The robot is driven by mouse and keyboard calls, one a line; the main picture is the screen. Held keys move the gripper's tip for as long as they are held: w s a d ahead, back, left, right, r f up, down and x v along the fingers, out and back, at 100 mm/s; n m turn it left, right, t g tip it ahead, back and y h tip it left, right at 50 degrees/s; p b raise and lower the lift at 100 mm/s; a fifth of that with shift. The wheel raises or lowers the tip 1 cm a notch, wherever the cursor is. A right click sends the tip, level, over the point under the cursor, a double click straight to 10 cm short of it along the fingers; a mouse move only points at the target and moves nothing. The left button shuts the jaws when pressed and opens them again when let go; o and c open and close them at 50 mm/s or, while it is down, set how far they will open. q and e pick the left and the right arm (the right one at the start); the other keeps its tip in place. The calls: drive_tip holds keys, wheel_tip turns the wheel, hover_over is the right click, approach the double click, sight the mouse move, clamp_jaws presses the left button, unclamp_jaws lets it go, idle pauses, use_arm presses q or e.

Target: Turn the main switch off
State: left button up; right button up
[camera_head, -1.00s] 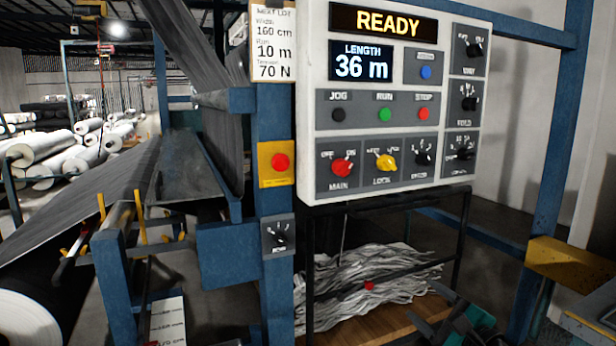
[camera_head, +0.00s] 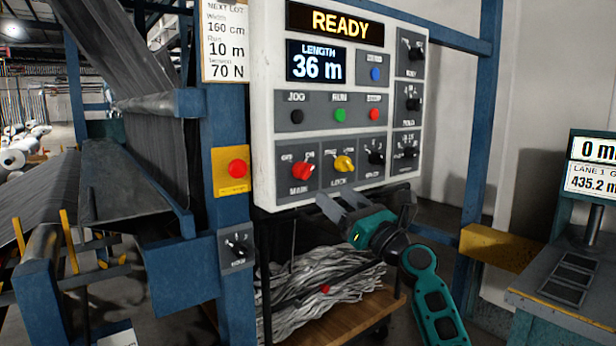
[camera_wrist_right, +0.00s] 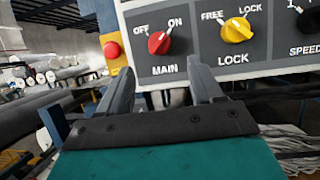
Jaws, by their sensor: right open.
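The main switch is a red knob (camera_head: 302,171) at the lower left of the white control panel (camera_head: 264,120). In the right wrist view the red knob (camera_wrist_right: 159,42) has its white mark tilted up and right, towards ON. The yellow LOCK knob (camera_head: 343,163) sits just right of it and also shows in the wrist view (camera_wrist_right: 237,30). My right gripper (camera_head: 334,201) is open and empty, just below the panel's lower edge. In the wrist view its fingers (camera_wrist_right: 159,70) are spread below the red knob, apart from it. My left gripper is not in view.
A red button on a yellow plate (camera_head: 237,169) is on the blue post left of the panel. Another small rotary switch (camera_head: 238,247) is below it. A cart of grey scrap strips (camera_head: 300,300) stands under the panel. A grey bench (camera_head: 565,300) is at the right.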

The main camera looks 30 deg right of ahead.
sight(309, 175)
drive_tip(key=x, duration=0.9)
drive_tip(key=shift+w+f, duration=0.1)
drive_tip(key=shift+c, duration=0.5)
drive_tip(key=c, duration=1)
drive_tip(key=shift+o, duration=0.2)
